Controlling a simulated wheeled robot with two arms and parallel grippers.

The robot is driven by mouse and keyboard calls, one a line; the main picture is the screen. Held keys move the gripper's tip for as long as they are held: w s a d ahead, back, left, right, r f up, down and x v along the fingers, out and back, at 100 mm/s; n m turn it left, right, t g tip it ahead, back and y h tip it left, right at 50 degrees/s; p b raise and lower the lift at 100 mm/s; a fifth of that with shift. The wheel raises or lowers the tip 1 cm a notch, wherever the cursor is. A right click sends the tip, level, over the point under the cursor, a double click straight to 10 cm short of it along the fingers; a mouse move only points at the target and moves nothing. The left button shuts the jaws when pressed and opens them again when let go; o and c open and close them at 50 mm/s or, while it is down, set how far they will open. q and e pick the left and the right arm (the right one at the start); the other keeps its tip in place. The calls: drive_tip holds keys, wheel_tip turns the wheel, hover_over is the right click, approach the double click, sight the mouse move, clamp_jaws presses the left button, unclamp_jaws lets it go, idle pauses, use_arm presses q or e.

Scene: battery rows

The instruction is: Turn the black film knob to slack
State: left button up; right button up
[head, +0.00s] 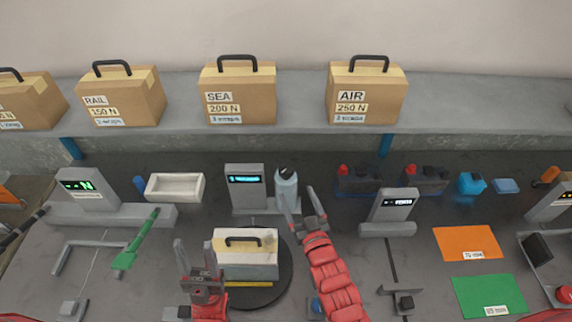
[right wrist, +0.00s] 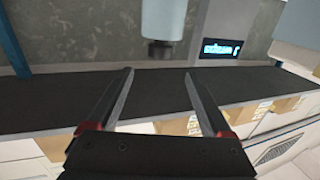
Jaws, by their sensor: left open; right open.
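A pale blue-grey film roll (head: 287,190) stands upright behind the turntable, with a small black knob (head: 283,173) on top. In the right wrist view a dark knob (right wrist: 160,50) at the roll's end lies just beyond my fingertips, roughly in line with the gap between them. My right gripper (head: 303,201) is open and empty beside the roll at its right front; no contact with the knob is visible. My left gripper (head: 195,250) is open and empty at the left of the turntable. The knob's setting cannot be read.
A white case (head: 246,264) with a black handle sits on the dark turntable (head: 284,290). A grey display post (head: 245,183) stands left of the roll. A white tray (head: 175,187) lies further left. Labelled cartons (head: 238,98) stand on the back shelf (head: 300,115).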

sight(288, 174)
drive_tip(key=p+x, duration=0.3)
drive_tip(key=x, duration=0.6)
drive_tip(key=shift+w+a, duration=0.1)
drive_tip(key=shift+w, duration=0.25)
drive_tip(key=shift+w+a+f+p, duration=0.1)
drive_tip(key=shift+w+a+p, duration=0.1)
drive_tip(key=shift+w+p, duration=0.35)
clamp_jaws()
